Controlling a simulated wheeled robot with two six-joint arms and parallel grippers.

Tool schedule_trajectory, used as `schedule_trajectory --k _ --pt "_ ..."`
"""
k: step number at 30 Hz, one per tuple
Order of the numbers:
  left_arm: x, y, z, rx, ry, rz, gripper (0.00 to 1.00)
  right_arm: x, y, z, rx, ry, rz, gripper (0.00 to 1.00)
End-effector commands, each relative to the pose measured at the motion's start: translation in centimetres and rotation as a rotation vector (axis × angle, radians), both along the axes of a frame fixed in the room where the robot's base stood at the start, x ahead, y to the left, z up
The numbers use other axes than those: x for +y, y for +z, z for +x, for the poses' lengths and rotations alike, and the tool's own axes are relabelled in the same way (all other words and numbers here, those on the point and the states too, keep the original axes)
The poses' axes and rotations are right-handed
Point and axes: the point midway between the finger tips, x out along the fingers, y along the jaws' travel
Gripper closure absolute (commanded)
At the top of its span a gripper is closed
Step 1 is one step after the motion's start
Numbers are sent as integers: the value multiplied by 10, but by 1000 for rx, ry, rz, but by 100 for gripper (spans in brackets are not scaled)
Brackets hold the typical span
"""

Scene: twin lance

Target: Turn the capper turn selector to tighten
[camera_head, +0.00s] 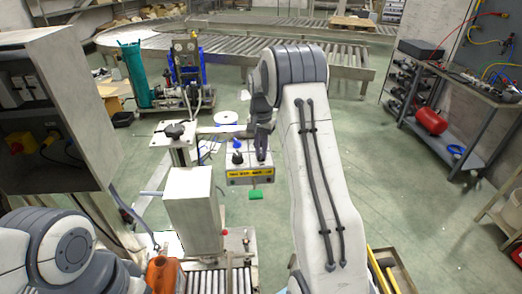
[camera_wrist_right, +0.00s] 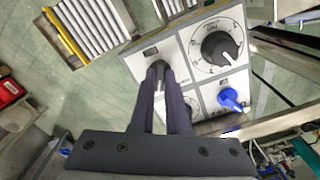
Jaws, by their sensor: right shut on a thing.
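The capper's control panel (camera_wrist_right: 190,48) fills the upper middle of the right wrist view; its box (camera_head: 250,176) also shows in the head view. It carries a large black dial (camera_wrist_right: 220,48) with a printed scale and a blue knob (camera_wrist_right: 232,99). My right gripper (camera_wrist_right: 161,70) is at the panel's left part, its fingers shut on a small selector, apparently the turn selector. The fingers hide most of it, so its pointing direction cannot be told. In the head view the right gripper (camera_head: 261,150) reaches down over the panel. My left gripper is out of view.
A white column (camera_head: 194,212) stands left of the panel, with a roller conveyor (camera_head: 222,279) below it. A grey cabinet (camera_head: 50,115) is at the left. A bench with a red tank (camera_head: 431,120) is at the right.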

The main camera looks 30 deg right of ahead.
Motion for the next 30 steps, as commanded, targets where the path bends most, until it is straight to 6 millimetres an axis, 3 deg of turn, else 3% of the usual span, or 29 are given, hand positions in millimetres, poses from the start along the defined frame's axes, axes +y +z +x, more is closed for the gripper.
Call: schedule_trajectory --k 11,30 --pt "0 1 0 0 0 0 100 0 1 1 -1 149 0 100" --pt "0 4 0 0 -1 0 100 0 2 2 -4 731 -3 100"
